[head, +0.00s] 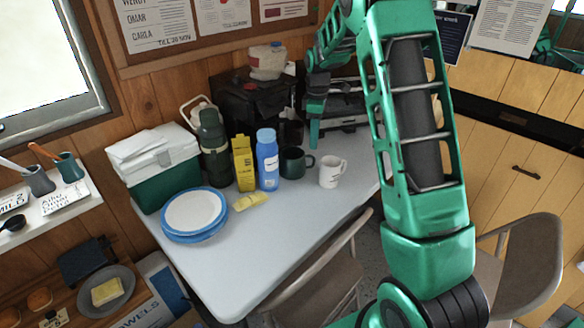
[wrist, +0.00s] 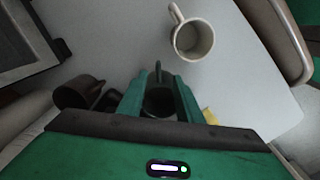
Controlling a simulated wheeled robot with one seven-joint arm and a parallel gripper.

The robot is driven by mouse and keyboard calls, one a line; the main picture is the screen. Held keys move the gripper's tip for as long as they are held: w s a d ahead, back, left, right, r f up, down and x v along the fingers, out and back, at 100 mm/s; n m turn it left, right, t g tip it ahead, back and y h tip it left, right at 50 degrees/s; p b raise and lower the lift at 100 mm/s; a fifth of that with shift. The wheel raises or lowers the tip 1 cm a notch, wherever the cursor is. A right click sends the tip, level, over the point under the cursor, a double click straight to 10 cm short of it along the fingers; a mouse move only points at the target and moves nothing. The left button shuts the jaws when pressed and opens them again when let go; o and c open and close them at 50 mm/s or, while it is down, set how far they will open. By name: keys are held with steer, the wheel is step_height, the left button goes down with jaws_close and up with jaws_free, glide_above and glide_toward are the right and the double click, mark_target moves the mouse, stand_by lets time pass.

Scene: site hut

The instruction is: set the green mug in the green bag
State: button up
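The green mug (head: 294,163) stands upright on the grey table, left of a white mug (head: 331,172). My gripper (head: 314,132) points down just behind and above the green mug in the head view. In the wrist view my gripper (wrist: 158,98) has its two green fingers apart, and the dark green mug (wrist: 158,76) shows between and below them, its handle towards the top. I cannot tell whether the fingers touch it. The white mug (wrist: 193,40) is beyond the fingertips. I cannot make out a green bag in either view.
A blue bottle (head: 267,160), yellow box (head: 243,163), dark green flask (head: 214,148) and green-white cooler (head: 155,170) stand left of the green mug. Stacked plates (head: 195,213) lie in front. A dark mug (wrist: 78,92) is close to the fingers.

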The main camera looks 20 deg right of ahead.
steer(key=shift+w+f, duration=0.2)
steer(key=shift+f, duration=0.2)
glide_above(314, 165)
steer(key=f, duration=0.5)
steer(key=shift+w+a, duration=0.15)
steer(key=shift+w, duration=0.2)
steer(key=shift+s+f, duration=0.15)
steer(key=shift+f, duration=2.5)
jaws_close()
